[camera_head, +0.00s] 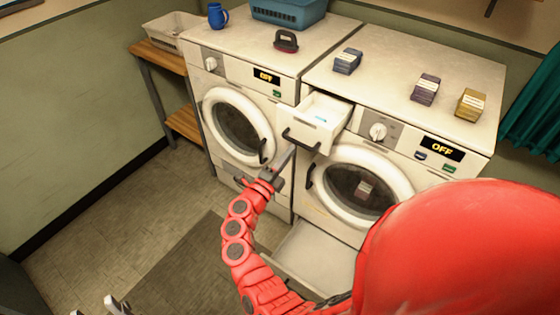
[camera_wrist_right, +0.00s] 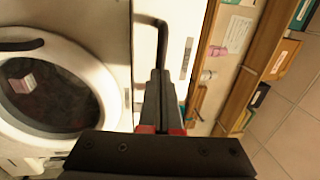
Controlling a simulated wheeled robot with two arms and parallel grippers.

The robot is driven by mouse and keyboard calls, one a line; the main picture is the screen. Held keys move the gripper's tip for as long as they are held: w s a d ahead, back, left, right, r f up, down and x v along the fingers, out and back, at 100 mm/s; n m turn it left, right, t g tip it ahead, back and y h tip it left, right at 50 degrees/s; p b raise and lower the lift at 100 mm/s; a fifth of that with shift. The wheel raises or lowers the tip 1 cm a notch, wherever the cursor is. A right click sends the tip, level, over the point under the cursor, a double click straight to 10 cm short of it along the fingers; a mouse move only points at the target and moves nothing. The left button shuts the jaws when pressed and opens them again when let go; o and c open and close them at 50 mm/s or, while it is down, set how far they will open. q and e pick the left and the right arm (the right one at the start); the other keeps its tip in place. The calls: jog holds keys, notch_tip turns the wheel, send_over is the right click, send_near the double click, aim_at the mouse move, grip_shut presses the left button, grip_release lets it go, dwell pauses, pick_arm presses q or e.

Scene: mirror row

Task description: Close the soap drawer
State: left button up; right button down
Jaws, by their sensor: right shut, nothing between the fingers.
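The white soap drawer (camera_head: 318,118) juts out from the upper left of the right washing machine (camera_head: 400,190). It has a dark bar handle (camera_head: 300,143) and a small blue mark inside. My right gripper (camera_head: 290,153) is shut and empty, its fingertips right at the handle's lower side in the head view. In the right wrist view the closed fingers (camera_wrist_right: 160,78) point at the dark handle (camera_wrist_right: 160,30); whether they touch it I cannot tell. At the bottom left edge of the head view, small grey tips (camera_head: 117,304) look like my left gripper, mostly cut off.
The left washing machine (camera_head: 235,75) stands beside it; both round doors are shut. A white lower panel (camera_head: 320,258) sticks out below the right machine. Small boxes (camera_head: 425,88) and a blue basket (camera_head: 288,12) sit on top. A wooden shelf (camera_head: 160,55) stands left.

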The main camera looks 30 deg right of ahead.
jog(key=shift+w+d+r, duration=0.1)
jog(key=shift+w+d, duration=0.05)
jog(key=shift+d, duration=0.25)
jog(key=b+x, duration=0.1)
jog(key=x, duration=0.3)
jog(key=f+b+x, duration=0.1)
jog(key=b+x, duration=0.1)
jog(key=x, duration=0.3)
jog(key=f+b+x, duration=0.1)
jog(key=b+x, duration=0.1)
jog(key=x, duration=0.3)
jog(key=shift+w+d+f, duration=0.1)
jog(key=shift+d+f, duration=0.25)
jog(key=shift+d, duration=0.1)
jog(key=shift+d+r, duration=0.1)
jog(key=shift+r, duration=0.25)
jog(key=shift+r, duration=0.1)
